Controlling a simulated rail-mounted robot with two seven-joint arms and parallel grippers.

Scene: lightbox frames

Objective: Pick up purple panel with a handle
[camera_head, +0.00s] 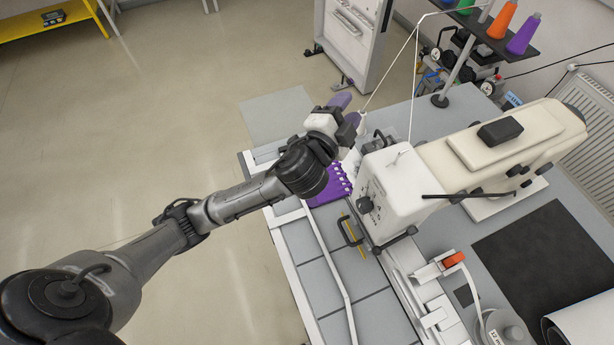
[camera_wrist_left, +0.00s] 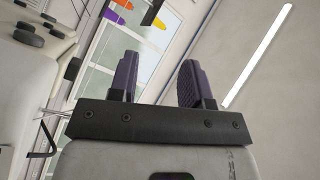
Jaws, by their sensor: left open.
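A purple panel (camera_head: 328,190) with white loop-like marks along its edge lies on the light work table beside the white sewing-machine head. My left arm and wrist cover part of it, and I cannot make out a handle on it. My left gripper (camera_head: 347,109) is above and beyond the panel, apart from it, with its fingers pointing away toward the back. In the left wrist view the two dark purple fingers (camera_wrist_left: 160,82) stand apart with nothing between them. The panel is not in the wrist view. My right gripper is not in view.
The cream sewing machine (camera_head: 480,150) stands close to the right of my gripper. A dark handle-shaped bracket (camera_head: 350,230) with a yellow strip sits near the panel. A thread stand with coloured spools (camera_head: 503,20) is at the back. Open floor (camera_head: 150,110) lies left.

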